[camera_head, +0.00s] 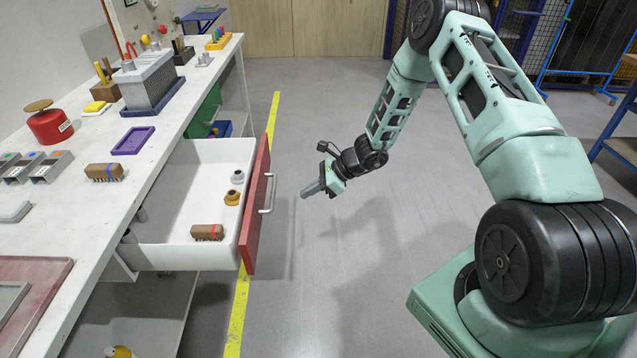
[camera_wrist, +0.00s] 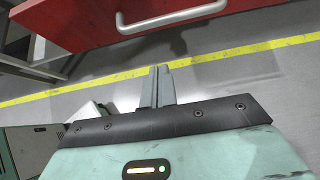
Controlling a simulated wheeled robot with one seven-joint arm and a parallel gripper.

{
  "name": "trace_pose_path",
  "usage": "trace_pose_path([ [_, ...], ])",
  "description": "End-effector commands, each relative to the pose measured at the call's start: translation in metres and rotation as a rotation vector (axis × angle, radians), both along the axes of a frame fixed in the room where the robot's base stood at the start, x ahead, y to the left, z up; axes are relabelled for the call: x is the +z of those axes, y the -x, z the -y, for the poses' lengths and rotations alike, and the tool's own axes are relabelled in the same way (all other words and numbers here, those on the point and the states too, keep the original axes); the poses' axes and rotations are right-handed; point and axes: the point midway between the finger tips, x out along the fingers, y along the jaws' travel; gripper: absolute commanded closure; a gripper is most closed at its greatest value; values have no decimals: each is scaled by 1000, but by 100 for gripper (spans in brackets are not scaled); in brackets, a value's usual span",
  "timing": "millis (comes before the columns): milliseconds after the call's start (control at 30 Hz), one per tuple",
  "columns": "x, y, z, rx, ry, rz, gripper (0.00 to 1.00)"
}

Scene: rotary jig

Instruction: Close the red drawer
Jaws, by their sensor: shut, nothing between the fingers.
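The red drawer (camera_head: 256,205) is pulled far out from under the white workbench, with its red front facing my arm and a silver bar handle (camera_head: 268,193) on it. Inside its white tray lie a brown brush (camera_head: 207,232), a yellow knob-like piece (camera_head: 232,197) and a grey one (camera_head: 237,177). My gripper (camera_head: 308,191) is shut and empty, in the air to the right of the drawer front, apart from it. In the wrist view the fingers (camera_wrist: 157,86) are together, and the drawer's red front (camera_wrist: 80,22) and handle (camera_wrist: 170,18) show beyond them.
The white workbench (camera_head: 120,190) at the left holds a purple tray (camera_head: 133,140), a red tin (camera_head: 50,124) and another brush (camera_head: 104,171). The grey floor right of the yellow line (camera_head: 238,310) is clear around my gripper.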

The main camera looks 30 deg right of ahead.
Motion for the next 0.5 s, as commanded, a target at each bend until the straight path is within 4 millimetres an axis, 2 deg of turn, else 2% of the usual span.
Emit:
trace_pose_path([
  [167,-23,-14,-26,3,0,-1,100],
  [300,-16,-25,-44,4,0,2,100],
  [500,-15,-32,-56,3,1,1,100],
])
